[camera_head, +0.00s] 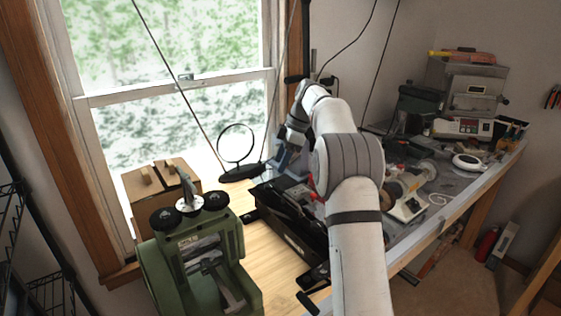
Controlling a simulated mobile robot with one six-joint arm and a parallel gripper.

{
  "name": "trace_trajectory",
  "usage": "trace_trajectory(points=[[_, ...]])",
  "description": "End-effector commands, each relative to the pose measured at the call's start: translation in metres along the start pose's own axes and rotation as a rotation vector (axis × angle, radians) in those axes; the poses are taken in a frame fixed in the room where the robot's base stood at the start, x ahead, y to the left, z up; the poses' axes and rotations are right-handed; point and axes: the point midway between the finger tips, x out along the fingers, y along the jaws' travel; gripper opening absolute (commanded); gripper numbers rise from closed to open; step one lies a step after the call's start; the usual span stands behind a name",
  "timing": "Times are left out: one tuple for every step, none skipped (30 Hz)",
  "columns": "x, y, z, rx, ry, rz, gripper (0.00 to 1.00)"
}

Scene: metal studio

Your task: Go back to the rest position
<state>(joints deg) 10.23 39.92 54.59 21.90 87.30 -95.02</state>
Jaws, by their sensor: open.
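My white arm rises from the bottom right of the head view, bends at a grey-banded joint, and reaches toward the window. My gripper (282,160) hangs at the arm's far end, in front of the window's lower right corner, above the back of the workbench. It looks open, and I see nothing held in it. The fingertips are small and partly lost against the clutter behind them.
A black open box (290,225) with tools stands below my gripper. A ring on a stand (238,150) is just left of it. The cluttered grey bench (465,190) spreads right.

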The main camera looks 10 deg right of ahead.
Motion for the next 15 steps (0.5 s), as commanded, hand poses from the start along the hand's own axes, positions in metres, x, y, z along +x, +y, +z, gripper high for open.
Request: trace_trajectory(points=[[0.000, 0.000, 0.000, 0.000, 0.000, 0.000, 0.50], [0.000, 0.000, 0.000, 0.000, 0.000, 0.000, 0.50], [0.000, 0.000, 0.000, 0.000, 0.000, 0.000, 0.50], [-0.002, -0.002, -0.002, 0.009, -0.002, 0.002, 0.50], [-0.005, -0.007, -0.004, 0.026, -0.008, 0.005, 0.50], [-0.008, -0.014, -0.007, 0.058, -0.016, 0.011, 0.50], [-0.012, -0.020, -0.009, 0.088, -0.023, 0.016, 0.50], [-0.015, -0.028, -0.012, 0.122, -0.032, 0.022, 0.50], [-0.019, -0.039, -0.015, 0.173, -0.045, 0.032, 0.50], [-0.022, -0.049, -0.018, 0.214, -0.054, 0.040, 0.50], [-0.025, -0.059, -0.020, 0.257, -0.064, 0.048, 0.50], [-0.028, -0.073, -0.023, 0.314, -0.077, 0.061, 0.50], [-0.030, -0.084, -0.025, 0.356, -0.085, 0.071, 0.50], [-0.032, -0.095, -0.026, 0.398, -0.094, 0.082, 0.50], [-0.034, -0.109, -0.027, 0.453, -0.104, 0.097, 0.50]])
